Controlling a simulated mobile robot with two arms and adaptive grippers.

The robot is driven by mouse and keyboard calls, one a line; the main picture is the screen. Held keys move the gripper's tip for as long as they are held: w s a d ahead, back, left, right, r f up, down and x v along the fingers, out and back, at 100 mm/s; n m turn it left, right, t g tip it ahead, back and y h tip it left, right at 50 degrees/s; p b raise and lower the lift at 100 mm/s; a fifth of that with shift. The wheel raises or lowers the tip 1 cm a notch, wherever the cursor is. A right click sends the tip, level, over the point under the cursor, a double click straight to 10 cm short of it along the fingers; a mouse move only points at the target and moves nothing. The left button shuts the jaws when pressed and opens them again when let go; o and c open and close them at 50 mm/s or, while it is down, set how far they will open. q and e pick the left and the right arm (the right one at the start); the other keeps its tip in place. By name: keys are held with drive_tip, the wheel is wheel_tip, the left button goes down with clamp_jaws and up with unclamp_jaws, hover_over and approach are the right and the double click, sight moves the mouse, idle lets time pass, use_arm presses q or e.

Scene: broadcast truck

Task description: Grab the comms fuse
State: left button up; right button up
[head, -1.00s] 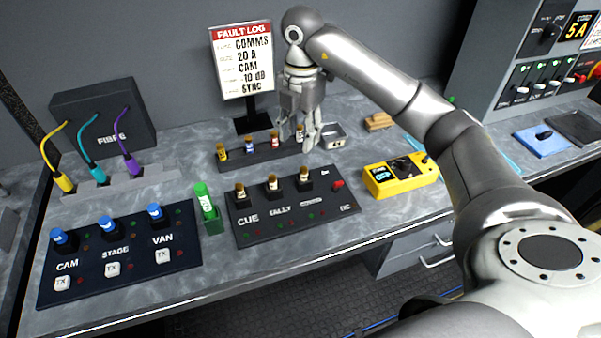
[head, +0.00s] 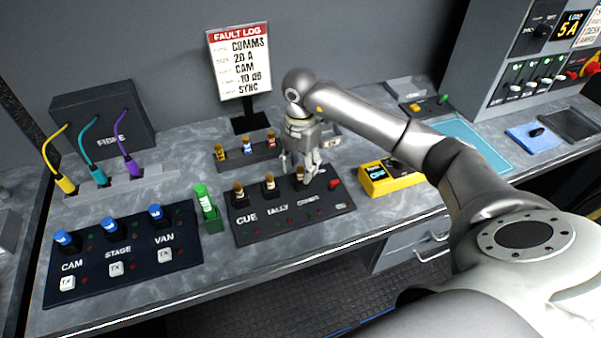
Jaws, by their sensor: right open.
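The fuse panel (head: 290,220) has three brown-topped fuses in black holders, labelled CUE, TALLY and what reads as COMMS. The comms fuse (head: 300,173) is the rightmost, above the COMMS label and left of a red switch. My right gripper (head: 300,174) points down at this fuse, open, with its fingers around or just in front of it; I cannot tell whether they touch it. The fingers hide part of the fuse and its holder. The cue fuse (head: 239,191) and tally fuse (head: 269,183) stand upright to its left. My left gripper is not in view.
A rack (head: 234,163) with several coloured fuses stands close behind, its right end hidden by my gripper. A yellow meter (head: 378,182) is to the right, and a green tube in a holder (head: 206,203) to the left. The fault log sign (head: 240,63) stands behind.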

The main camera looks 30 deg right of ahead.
clamp_jaws()
idle(0.3)
